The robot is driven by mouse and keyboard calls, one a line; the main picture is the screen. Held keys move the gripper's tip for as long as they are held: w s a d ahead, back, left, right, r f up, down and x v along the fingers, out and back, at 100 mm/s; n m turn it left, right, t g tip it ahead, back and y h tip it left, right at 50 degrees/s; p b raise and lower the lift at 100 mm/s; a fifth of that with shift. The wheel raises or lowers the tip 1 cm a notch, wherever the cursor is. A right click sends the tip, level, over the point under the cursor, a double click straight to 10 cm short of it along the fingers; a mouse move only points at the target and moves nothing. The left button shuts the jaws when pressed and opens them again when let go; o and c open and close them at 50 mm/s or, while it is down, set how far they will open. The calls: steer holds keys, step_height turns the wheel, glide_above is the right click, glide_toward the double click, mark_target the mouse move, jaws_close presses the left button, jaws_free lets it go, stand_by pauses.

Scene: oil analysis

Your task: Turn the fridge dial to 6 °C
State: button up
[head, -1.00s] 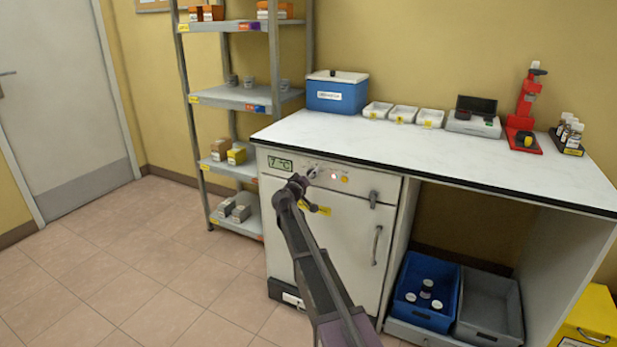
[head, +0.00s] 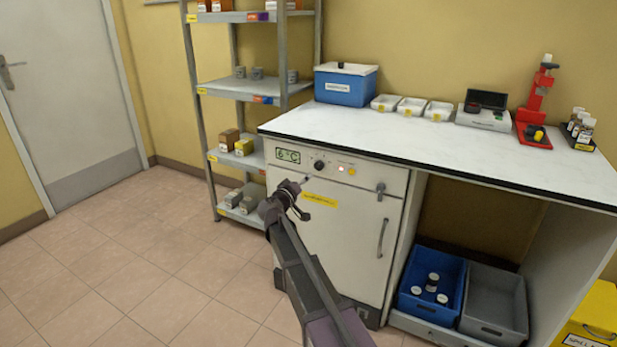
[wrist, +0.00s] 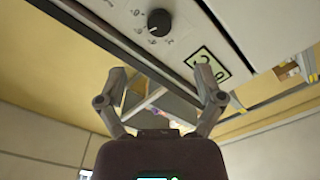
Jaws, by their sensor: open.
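The fridge (head: 340,240) is a white unit under the worktop. Its green display (head: 288,156) reads 6 °C in the head view. The black round dial (head: 319,165) sits on the panel just right of the display. In the wrist view the dial (wrist: 159,22) shows with small marks around it, and the display (wrist: 210,67) is partly behind a finger. My gripper (head: 305,195) is in front of the fridge, below and apart from the dial. In the wrist view my gripper (wrist: 160,92) has its fingers spread with nothing between them.
A red light and a yellow button are right of the dial. The fridge door has a latch (head: 381,188) and a handle (head: 383,238). A shelf rack (head: 203,110) stands to the left. Blue (head: 410,300) and grey bins are at the right. Floor at left is clear.

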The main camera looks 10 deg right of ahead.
steer(key=shift+s+a, duration=0.35)
steer(key=shift+s, duration=0.25)
steer(key=s+d+f+m+g+y, duration=0.2)
steer(key=s+d+f+g, duration=0.4)
steer(key=s, duration=0.3)
steer(key=s+d+f+m+g+y, duration=0.1)
steer(key=s+d+f+g, duration=0.35)
steer(key=s+f, duration=0.4)
steer(key=s+a+f+n+g+y, duration=0.15)
steer(key=s+y, duration=0.25)
steer(key=s, duration=0.5)
steer(key=s+a+f+g+y, duration=0.2)
steer(key=s+g+y, duration=0.15)
steer(key=s, duration=0.55)
step_height(320, 180, up, 32)
steer(key=p, duration=3.2)
steer(key=shift+a+t+p, duration=0.15)
steer(key=shift+t+p, duration=0.25)
steer(key=shift+t, duration=0.05)
steer(key=shift+w, duration=0.1)
